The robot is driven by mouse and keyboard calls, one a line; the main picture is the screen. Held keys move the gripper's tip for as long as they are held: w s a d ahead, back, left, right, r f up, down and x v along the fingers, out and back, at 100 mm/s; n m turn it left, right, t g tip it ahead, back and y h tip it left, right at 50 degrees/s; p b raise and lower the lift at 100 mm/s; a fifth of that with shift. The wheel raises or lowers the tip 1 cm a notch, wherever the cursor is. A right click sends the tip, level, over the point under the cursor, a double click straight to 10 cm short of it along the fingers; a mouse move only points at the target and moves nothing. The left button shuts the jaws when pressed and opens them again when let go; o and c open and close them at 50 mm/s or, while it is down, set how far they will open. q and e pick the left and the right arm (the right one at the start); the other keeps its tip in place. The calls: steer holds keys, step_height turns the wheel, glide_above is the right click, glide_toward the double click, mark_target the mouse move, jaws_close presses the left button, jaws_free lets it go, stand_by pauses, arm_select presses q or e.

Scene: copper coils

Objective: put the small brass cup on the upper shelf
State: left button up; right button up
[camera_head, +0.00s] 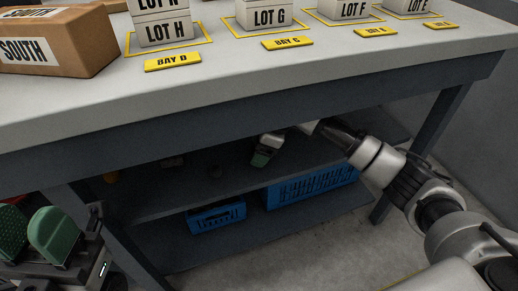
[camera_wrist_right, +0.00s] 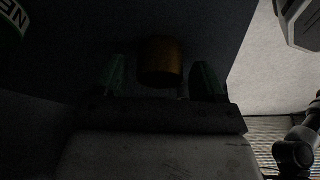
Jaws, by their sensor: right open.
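The small brass cup (camera_wrist_right: 160,62) shows dimly in the right wrist view, between the two green finger pads with a dark gap on each side. My right gripper (camera_head: 265,156) is open and reaches under the tabletop, at the upper shelf (camera_head: 160,208). I cannot make out the cup in the head view; the gripper and shade may hide it. In the wrist view the fingers (camera_wrist_right: 160,84) are apart and nothing is pinched. My left gripper (camera_head: 30,234) is at the lower left, its green pads apart, with nothing seen between them.
The tabletop edge (camera_head: 250,95) hangs over the shelves. Small dim items stand on the upper shelf, including a dark one (camera_head: 215,171) and a yellowish one (camera_head: 110,177). Blue crates (camera_head: 312,188) (camera_head: 216,216) sit below. A cardboard box (camera_head: 75,50) and labelled blocks (camera_head: 163,30) are on top.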

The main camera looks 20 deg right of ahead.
steer(key=s+d+p, duration=0.1)
steer(key=d, duration=0.2)
steer(key=s+d+p, duration=0.1)
steer(key=s+d, duration=0.1)
steer(key=d, duration=0.2)
steer(key=s+d+r+p, duration=0.1)
steer(key=d+p, duration=0.1)
steer(key=d, duration=0.2)
steer(key=shift+s+d, duration=0.15)
steer(key=shift+d, duration=0.1)
